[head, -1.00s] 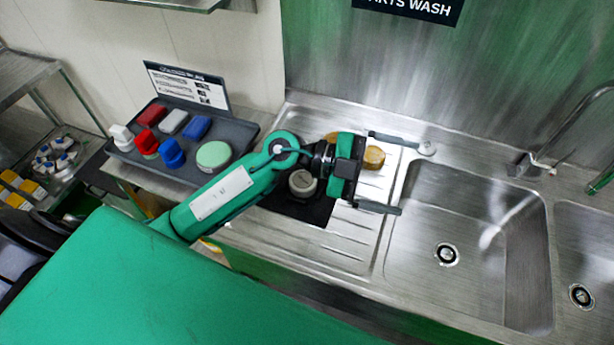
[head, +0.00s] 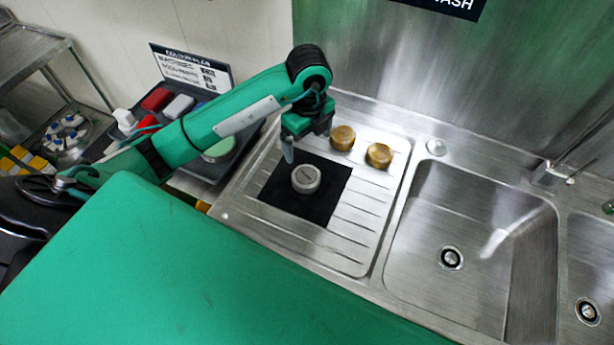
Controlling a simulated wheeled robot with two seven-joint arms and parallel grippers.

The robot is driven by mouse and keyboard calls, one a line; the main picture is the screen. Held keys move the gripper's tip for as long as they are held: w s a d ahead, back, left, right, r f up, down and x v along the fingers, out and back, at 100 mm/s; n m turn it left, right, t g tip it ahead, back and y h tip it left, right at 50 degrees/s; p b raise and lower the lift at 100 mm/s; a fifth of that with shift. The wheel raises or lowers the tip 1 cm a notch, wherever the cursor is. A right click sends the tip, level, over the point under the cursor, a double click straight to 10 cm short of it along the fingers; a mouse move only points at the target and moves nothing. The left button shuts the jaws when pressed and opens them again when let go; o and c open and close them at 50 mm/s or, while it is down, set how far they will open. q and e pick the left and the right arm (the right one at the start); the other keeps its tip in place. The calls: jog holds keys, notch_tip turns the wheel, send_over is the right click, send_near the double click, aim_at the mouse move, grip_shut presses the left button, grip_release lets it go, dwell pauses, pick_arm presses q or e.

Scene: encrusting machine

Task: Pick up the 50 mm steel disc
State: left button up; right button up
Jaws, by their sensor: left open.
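A grey steel disc (head: 306,179) lies on a black square mat (head: 285,196) on the sink's drainboard. Its size marking is too small to read. My left gripper (head: 306,146) points down just behind the disc in the head view, over the mat's back edge. It is open with nothing between its fingers, and it does not touch the disc. The disc is fully in view. My right gripper is not in view.
Two brass discs (head: 343,137) (head: 379,155) stand on the drainboard right of my gripper. A steel sink basin (head: 450,220) is farther right. A grey tray (head: 205,170) of coloured pieces is at left, partly hidden by my arm. The drainboard front (head: 330,250) is clear.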

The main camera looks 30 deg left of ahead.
pick_arm(q)
jog(key=p, duration=0.2)
send_over(306, 175)
jog(key=f, duration=0.7)
jog(key=shift+w+d+f, duration=0.1)
jog(key=shift+w, duration=0.15)
jog(key=shift+f, duration=0.2)
jog(key=f+p, duration=0.1)
jog(key=f, duration=0.1)
jog(key=f+p, duration=0.1)
jog(key=f, duration=0.1)
jog(key=shift+s, duration=0.4)
jog(key=shift+f, duration=0.4)
jog(key=c, duration=1.2)
jog(key=shift+w, duration=0.1)
jog(key=shift+c, duration=1.2)
jog(key=shift+r, duration=0.1)
